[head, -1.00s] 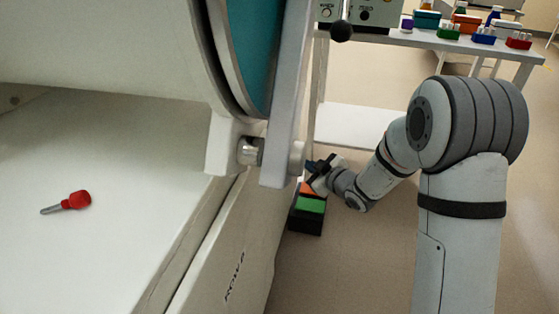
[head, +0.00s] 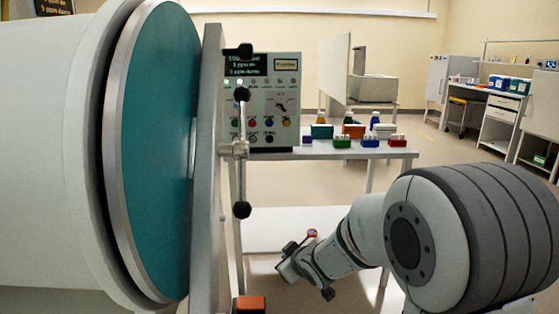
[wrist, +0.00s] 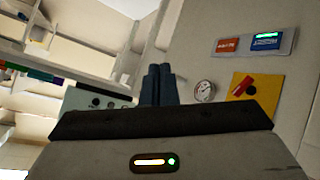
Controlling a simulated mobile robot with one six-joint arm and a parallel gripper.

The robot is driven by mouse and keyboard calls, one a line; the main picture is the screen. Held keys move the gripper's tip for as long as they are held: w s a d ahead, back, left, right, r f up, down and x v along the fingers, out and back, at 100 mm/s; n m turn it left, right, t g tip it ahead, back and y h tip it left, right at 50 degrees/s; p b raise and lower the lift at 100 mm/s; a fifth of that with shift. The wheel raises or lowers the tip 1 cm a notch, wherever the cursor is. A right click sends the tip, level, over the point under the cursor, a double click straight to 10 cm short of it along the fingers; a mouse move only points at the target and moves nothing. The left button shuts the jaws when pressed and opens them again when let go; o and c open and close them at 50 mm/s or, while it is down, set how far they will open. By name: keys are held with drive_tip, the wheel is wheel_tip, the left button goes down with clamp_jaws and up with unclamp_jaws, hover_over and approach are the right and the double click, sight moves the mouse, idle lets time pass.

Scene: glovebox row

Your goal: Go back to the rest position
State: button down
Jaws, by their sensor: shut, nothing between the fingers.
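My gripper (wrist: 158,72) shows in the wrist view with its two dark fingers side by side and touching, with nothing between them. In the head view the end of my arm (head: 288,264) is low in the middle, to the right of the glovebox door frame. The fingers are too small there to make out. My gripper is clear of the objects around it, as far as I can see.
A round teal glovebox door (head: 155,150) stands at the left, with a handle bar (head: 241,150) beside it. A control panel (head: 262,100) and a bench (head: 375,152) with coloured racks are behind. An orange-topped box (head: 250,305) is at the bottom edge.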

drive_tip(key=s+d+r+m+g+h+p, duration=0.1)
drive_tip(key=s+d+r+m+p, duration=0.15)
drive_tip(key=r, duration=0.25)
drive_tip(key=s+d+r+m+h+p, duration=0.1)
drive_tip(key=s+d+r+h+p, duration=0.1)
drive_tip(key=d+r, duration=0.25)
drive_tip(key=s+d+r+m+g+p, duration=0.3)
drive_tip(key=s+r+p, duration=0.4)
drive_tip(key=s, duration=0.5)
drive_tip(key=s+d+r+m+g+h+p, duration=0.1)
drive_tip(key=s+d+r+m+g+p, duration=0.2)
drive_tip(key=s+r+p, duration=0.4)
drive_tip(key=s+r, duration=0.2)
drive_tip(key=s, duration=0.3)
drive_tip(key=shift+g+p, duration=0.3)
drive_tip(key=shift+d, duration=0.1)
